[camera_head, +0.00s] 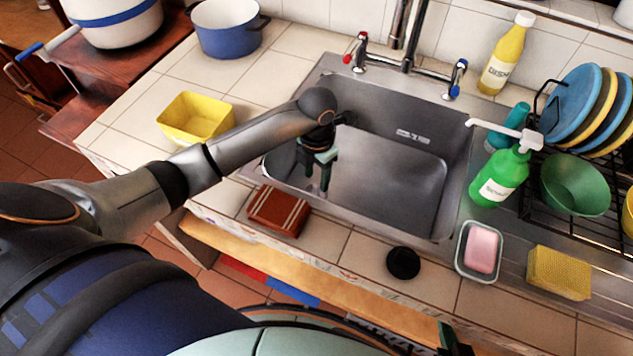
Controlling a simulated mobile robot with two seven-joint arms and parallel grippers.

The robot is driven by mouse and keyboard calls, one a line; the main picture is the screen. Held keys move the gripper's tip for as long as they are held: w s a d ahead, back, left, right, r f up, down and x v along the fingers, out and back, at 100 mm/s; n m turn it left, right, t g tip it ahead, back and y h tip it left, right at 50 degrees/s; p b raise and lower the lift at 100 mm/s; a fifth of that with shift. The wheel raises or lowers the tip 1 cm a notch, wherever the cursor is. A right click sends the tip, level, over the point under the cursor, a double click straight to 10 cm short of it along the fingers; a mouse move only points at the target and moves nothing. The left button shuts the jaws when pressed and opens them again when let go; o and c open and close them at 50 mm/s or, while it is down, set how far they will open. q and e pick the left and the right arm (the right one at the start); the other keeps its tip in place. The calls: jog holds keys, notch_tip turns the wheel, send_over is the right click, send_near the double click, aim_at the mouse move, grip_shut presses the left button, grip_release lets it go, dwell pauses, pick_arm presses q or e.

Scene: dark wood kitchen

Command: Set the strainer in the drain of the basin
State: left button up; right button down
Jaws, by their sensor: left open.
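A small round black piece (403,263), which looks like the strainer, lies on the tiled counter in front of the basin. The steel basin (400,185) is empty as far as I can see, and I cannot make out its drain. My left gripper (317,188) is over the left part of the basin, pointing down, with its fingers apart and nothing between them. It is well to the left of the black piece. A small dark part at the bottom edge, probably my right gripper (447,336), barely shows.
A brown striped box (278,211) and a soap dish (478,252) sit along the basin's front edge. A green soap bottle (499,178), yellow sponge (559,272) and dish rack (540,205) stand right. The faucet (408,55) rises behind. A yellow tub (195,119) sits left.

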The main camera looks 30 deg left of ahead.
aim_at(316, 185)
pick_arm(q)
notch_tip(316, 185, up, 8)
dwell(0.8)
